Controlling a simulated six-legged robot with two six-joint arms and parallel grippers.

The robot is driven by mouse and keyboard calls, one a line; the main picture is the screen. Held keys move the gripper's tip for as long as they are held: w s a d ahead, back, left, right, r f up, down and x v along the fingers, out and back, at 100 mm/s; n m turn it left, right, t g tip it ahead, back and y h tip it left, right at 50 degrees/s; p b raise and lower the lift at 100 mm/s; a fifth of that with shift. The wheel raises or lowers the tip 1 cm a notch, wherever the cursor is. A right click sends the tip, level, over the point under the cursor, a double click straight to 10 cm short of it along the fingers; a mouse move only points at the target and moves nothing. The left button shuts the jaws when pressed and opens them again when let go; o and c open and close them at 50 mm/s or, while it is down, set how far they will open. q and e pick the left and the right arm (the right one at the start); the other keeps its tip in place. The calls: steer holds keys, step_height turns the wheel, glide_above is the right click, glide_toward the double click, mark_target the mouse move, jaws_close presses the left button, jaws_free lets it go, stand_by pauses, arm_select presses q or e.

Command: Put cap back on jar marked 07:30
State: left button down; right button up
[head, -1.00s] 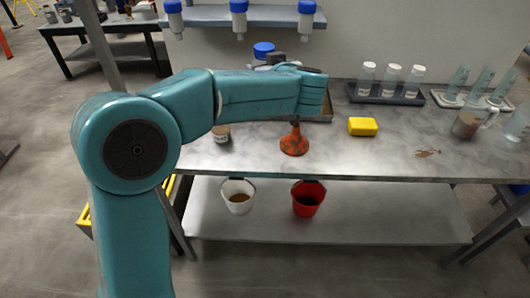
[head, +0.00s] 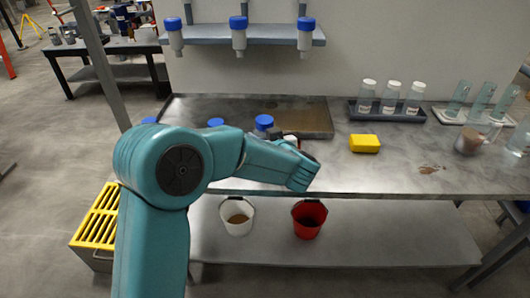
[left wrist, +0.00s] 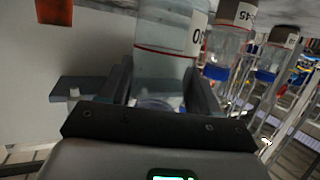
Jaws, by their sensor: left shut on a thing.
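My left gripper (head: 272,133) is shut, partly hidden by its own arm, low over the bench. In the left wrist view, a clear jar (left wrist: 165,65) with a red line and a partly hidden label lies between and beyond the fingers (left wrist: 163,88). I cannot tell if cap and jar touch. Beside it stands a jar with a label ending in 45 (left wrist: 228,45), then another jar (left wrist: 273,58). A second blue cap (head: 216,122) shows behind my arm. The right gripper is out of view.
A yellow sponge (head: 365,143) and a dark rack of white-topped bottles (head: 389,115) are to the right. White and red buckets (head: 237,215) are below.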

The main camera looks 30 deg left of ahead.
arm_select(q)
steer(key=shift+f+b, duration=0.35)
steer(key=shift+f, duration=1.8)
steer(key=shift+f, duration=0.15)
steer(key=shift+c, duration=1.1)
jaws_free()
